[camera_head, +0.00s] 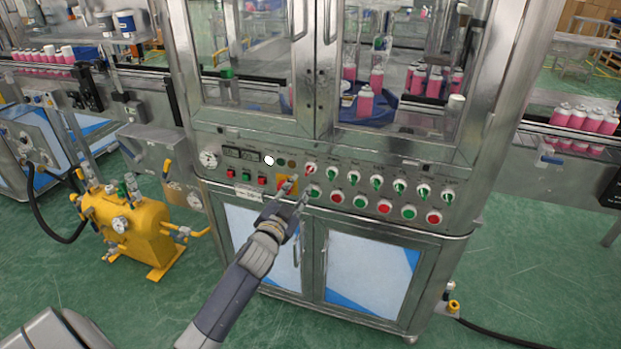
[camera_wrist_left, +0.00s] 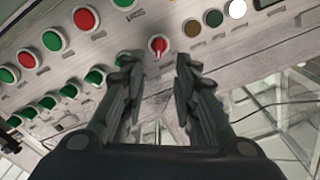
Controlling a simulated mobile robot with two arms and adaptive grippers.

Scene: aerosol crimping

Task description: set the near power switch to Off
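The control panel (camera_head: 330,187) on the front of the metal machine carries a red selector switch (camera_head: 310,169) with a white rim, at the left end of a row of green-handled switches. In the left wrist view the red switch (camera_wrist_left: 158,46) is ahead of the fingertips, in the gap between them, with its handle nearly upright in the picture. My left gripper (camera_head: 296,193) is open, in front of the panel and just below and left of the red switch. No contact with the switch shows. The left gripper also fills the lower left wrist view (camera_wrist_left: 156,75). My right gripper is not in view.
Green-handled switches (camera_head: 330,174) continue rightward, above red and green push buttons (camera_head: 361,202). A yellow plate (camera_head: 283,183) with a red part is partly behind my gripper. A white lamp (camera_head: 269,160) is left of the switch. A yellow tank (camera_head: 134,226) stands at left.

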